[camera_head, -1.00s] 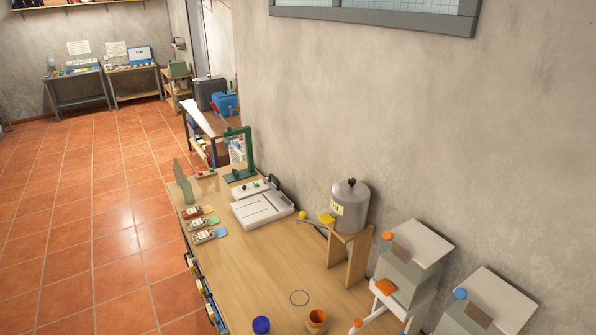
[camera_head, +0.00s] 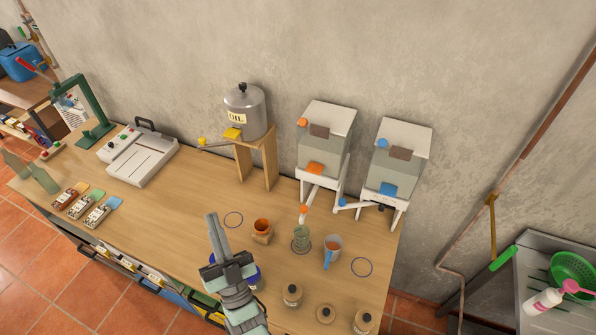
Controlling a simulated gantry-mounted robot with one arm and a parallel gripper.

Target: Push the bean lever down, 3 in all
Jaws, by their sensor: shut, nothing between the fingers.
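Two grey-and-white dispensers stand at the back right of the table. One (camera_head: 323,147) has an orange lever (camera_head: 304,209). The other (camera_head: 396,160) has a blue lever (camera_head: 343,202). No label tells which one is the bean lever. Both levers reach forward over the table. A greenish glass jar (camera_head: 301,240) stands in front of the orange lever. My gripper (camera_head: 212,217) is shut and empty at the front of the table, left of both levers and apart from them.
An oil tank (camera_head: 245,110) with a yellow lever (camera_head: 202,141) stands left.

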